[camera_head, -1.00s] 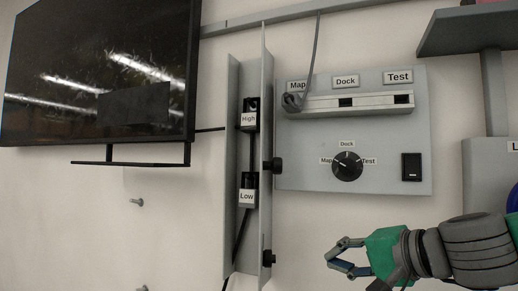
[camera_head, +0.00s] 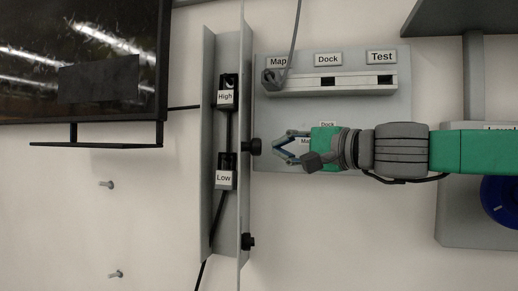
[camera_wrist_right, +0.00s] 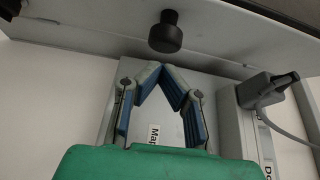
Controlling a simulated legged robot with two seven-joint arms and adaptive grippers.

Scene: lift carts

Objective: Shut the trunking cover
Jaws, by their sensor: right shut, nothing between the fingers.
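The trunking (camera_head: 208,120) is a tall grey channel on the wall. Its cover (camera_head: 245,195) stands out from the wall along the right side, so the inside shows. Two black knobs sit on the cover's right face, an upper one (camera_head: 254,147) and a lower one (camera_head: 248,241). My right gripper (camera_head: 278,147) is shut and empty, just right of the upper knob at about its height. In the right wrist view the fingertips (camera_wrist_right: 164,70) meet below a black knob (camera_wrist_right: 166,34) on the grey cover (camera_wrist_right: 90,35), with a gap visible. My left gripper is not in view.
Inside the trunking are black connectors labelled High (camera_head: 227,92) and Low (camera_head: 225,172) with a cable. A screen (camera_head: 80,60) hangs left. A plugged cable (camera_head: 295,40) runs upward.

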